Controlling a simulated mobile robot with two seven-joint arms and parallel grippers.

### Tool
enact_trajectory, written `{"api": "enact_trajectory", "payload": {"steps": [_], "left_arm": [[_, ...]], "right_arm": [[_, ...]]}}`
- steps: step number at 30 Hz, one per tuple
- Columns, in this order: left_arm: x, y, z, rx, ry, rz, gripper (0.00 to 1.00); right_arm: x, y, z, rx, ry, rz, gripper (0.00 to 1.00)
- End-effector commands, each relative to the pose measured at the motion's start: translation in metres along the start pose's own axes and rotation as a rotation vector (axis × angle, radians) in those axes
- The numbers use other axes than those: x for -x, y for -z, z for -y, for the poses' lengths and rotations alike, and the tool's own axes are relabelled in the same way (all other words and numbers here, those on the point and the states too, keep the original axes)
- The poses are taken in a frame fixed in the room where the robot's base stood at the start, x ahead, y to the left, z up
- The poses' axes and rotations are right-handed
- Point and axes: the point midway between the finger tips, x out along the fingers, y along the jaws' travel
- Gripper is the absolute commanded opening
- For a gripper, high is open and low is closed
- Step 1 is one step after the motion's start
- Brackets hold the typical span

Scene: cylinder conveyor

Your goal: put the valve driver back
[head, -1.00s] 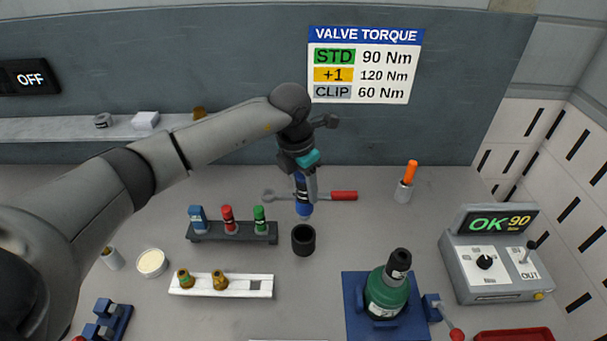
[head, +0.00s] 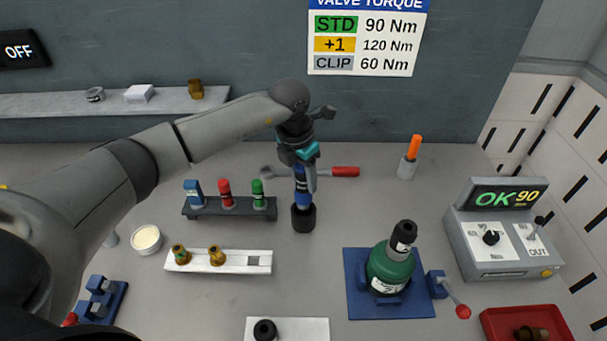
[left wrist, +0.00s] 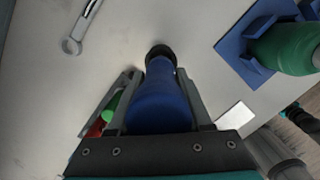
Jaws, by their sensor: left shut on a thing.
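My left gripper (head: 303,170) is shut on the blue valve driver (head: 303,190), which hangs upright with its lower end down. The lower end meets the mouth of a black round holder (head: 303,218) on the bench and is hidden by its rim, so I cannot tell how deep it sits. In the left wrist view the blue driver (left wrist: 160,100) lies between the two fingers, with the dark holder (left wrist: 160,52) at its far end.
A rack (head: 230,212) with blue, red and green pieces stands left of the holder. A wrench (head: 340,171) lies behind. A green bottle (head: 388,268) sits in a blue fixture at right, near a control box reading OK 90 (head: 505,235). A white strip (head: 235,261) lies in front.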

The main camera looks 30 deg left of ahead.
Motion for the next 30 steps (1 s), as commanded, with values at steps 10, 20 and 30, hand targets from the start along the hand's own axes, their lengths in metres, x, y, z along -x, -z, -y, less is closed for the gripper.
{"api": "enact_trajectory", "payload": {"steps": [10,20,30], "left_arm": [[0.001,-0.002,-0.001,0.0,-0.001,0.007,0.0],[-0.002,-0.001,-0.001,0.0,-0.001,0.006,0.0],[-0.01,0.0,-0.001,0.0,0.0,0.006,0.0]], "right_arm": [[-0.001,0.0,0.0,0.0,0.0,-0.001,0.5],[-0.003,0.0,0.0,0.0,0.0,-0.001,0.5],[-0.01,0.0,0.001,0.0,0.001,-0.001,0.5]]}}
